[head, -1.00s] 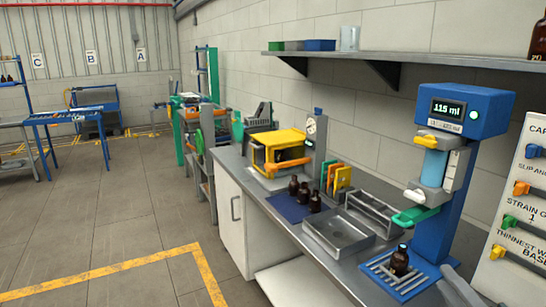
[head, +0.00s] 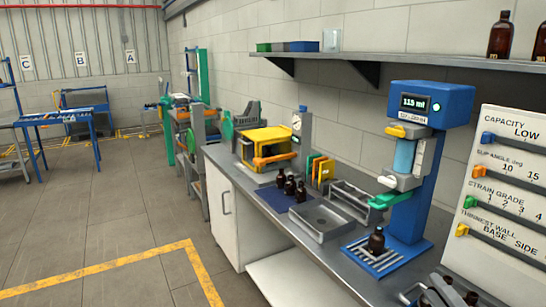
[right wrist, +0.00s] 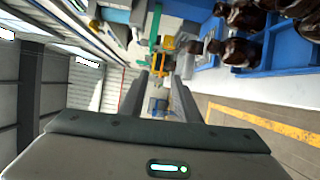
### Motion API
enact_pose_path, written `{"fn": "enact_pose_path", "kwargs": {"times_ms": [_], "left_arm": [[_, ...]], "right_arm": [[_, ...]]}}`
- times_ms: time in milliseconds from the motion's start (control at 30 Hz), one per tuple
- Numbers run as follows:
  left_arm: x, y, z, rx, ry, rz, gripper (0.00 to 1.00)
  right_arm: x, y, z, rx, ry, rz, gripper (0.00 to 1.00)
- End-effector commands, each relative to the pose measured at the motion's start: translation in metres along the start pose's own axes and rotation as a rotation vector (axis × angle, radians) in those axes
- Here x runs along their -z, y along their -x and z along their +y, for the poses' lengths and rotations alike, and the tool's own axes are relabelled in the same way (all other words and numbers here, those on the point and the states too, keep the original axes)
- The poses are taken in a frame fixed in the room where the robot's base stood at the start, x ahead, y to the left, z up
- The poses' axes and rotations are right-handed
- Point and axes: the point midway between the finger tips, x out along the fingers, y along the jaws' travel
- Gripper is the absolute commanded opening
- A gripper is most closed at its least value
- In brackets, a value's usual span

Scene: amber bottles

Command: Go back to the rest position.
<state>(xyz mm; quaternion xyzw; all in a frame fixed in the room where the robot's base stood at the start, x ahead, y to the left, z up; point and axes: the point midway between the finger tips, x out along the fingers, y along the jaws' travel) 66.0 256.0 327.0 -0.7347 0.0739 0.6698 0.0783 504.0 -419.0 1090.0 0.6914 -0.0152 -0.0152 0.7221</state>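My right gripper (head: 428,296) shows only in part at the bottom right edge of the head view, low by the bench's near end. In the right wrist view the right gripper (right wrist: 160,98) has its two dark fingers apart, with nothing held between them. My left gripper is in neither view.
The grey bench (head: 335,258) carries a blue dispenser (head: 411,190) reading 115 ml with an amber bottle (head: 376,241) under it, a metal tray (head: 320,222), a yellow machine (head: 266,147) and several bottles on a blue mat. A labelled white panel (head: 510,190) stands right.

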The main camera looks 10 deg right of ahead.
Motion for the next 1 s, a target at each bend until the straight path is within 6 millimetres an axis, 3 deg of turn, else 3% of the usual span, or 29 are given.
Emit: {"fn": "enact_pose_path", "kwargs": {"times_ms": [233,467,633,800,1000], "left_arm": [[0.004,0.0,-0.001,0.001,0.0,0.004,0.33],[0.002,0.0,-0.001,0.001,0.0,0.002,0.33],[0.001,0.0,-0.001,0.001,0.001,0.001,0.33],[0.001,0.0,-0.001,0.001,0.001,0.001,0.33],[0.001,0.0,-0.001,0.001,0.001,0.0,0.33]], "right_arm": [[0.004,0.011,-0.042,0.111,-0.148,-0.061,0.29],[0.017,0.037,-0.106,0.283,-0.375,-0.165,0.29],[0.045,0.078,-0.174,0.48,-0.62,-0.298,0.29],[0.094,0.137,-0.239,0.713,-0.884,-0.474,0.29],[0.139,0.189,-0.273,0.889,-1.058,-0.623,0.29]]}}
